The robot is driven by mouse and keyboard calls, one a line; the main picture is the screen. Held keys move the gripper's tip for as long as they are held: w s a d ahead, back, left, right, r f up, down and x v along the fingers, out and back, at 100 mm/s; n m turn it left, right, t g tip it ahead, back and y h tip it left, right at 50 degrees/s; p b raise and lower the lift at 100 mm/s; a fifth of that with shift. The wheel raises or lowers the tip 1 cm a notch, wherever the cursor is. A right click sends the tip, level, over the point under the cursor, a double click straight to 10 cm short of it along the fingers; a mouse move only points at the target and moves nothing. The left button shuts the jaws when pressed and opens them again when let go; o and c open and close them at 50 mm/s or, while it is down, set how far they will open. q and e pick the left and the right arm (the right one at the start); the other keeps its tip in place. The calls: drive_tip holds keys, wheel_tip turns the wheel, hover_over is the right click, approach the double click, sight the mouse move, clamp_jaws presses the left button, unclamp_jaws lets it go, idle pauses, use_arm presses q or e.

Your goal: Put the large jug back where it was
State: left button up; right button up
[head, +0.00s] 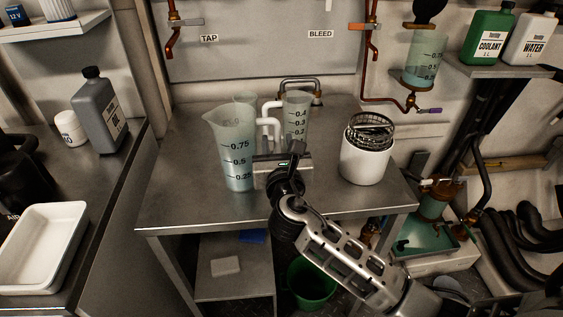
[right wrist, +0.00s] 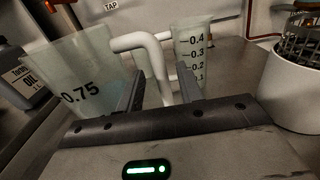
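The large jug (head: 233,150), translucent with marks up to 0.75, stands upright on the metal table. It also shows at the left of the right wrist view (right wrist: 75,80). Its white handle (right wrist: 152,62) points right. My right gripper (head: 280,160) is at the handle side of the jug. In the right wrist view its two fingers (right wrist: 162,92) are apart, with the handle's upright part between or just beyond them; I cannot tell whether they touch it. A smaller jug (head: 297,113) stands behind to the right. My left gripper is not in view.
A white tub (head: 364,164) with a wire basket (head: 370,132) stands right on the table. A bent pipe (head: 300,82) is at the back. The table's front left (head: 180,200) is clear.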

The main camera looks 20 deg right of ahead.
drive_tip(key=v, duration=1)
drive_tip(key=s+a+f+m+g+y, duration=0.1)
drive_tip(key=s+f+m, duration=0.4)
drive_tip(key=m, duration=0.5)
drive_tip(key=s+f+m+g+y, duration=0.3)
drive_tip(key=s+f+m+y, duration=0.1)
drive_tip(key=f+m, duration=0.4)
drive_tip(key=s+a+f+m+g+y, duration=0.1)
drive_tip(key=s+f+m+g+y, duration=0.2)
drive_tip(key=m, duration=0.9)
drive_tip(key=s+f, duration=0.3)
drive_tip(key=shift+a+f, duration=0.35)
drive_tip(key=shift+f, duration=0.05)
